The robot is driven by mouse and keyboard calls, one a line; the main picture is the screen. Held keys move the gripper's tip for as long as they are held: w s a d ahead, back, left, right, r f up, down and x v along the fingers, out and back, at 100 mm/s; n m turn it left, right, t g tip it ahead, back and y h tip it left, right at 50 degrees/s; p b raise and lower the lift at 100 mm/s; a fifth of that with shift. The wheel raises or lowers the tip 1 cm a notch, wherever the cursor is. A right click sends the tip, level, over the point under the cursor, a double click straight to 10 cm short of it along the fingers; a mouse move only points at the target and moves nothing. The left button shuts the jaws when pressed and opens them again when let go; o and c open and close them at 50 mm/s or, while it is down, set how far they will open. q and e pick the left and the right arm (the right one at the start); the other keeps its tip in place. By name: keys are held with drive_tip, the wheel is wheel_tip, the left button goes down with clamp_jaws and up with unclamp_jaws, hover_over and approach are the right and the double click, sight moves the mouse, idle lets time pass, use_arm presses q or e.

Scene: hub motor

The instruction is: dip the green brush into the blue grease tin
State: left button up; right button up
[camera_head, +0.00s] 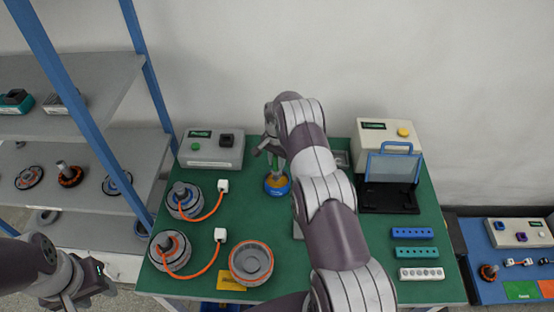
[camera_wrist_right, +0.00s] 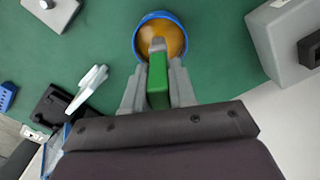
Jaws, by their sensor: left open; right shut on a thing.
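My right gripper (camera_wrist_right: 157,87) is shut on the green brush (camera_wrist_right: 158,94), one finger on each side of its handle. The brush's grey end lies over the orange-yellow grease inside the blue grease tin (camera_wrist_right: 143,22) in the wrist view; I cannot tell whether it touches. In the head view the blue grease tin (camera_head: 277,189) stands on the green table, directly below the brush and right gripper (camera_head: 270,153). The forearm hides part of that area. My left gripper (camera_head: 86,290) is open and empty at the lower left, by the table's front left corner.
Two hub motors (camera_head: 184,199) with orange cables stand on the table's left, beside a round orange-rimmed part (camera_head: 251,263). Coloured blocks (camera_head: 414,252) and a black stand (camera_head: 389,198) are at the right. A blue-framed shelf (camera_head: 130,163) is left.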

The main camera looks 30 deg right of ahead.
drive_tip(key=shift+f+b, duration=2.35)
drive_tip(key=shift+f, duration=0.2)
drive_tip(key=shift+r, duration=0.1)
drive_tip(key=shift+r+p, duration=2.3)
drive_tip(key=shift+r, duration=1.9)
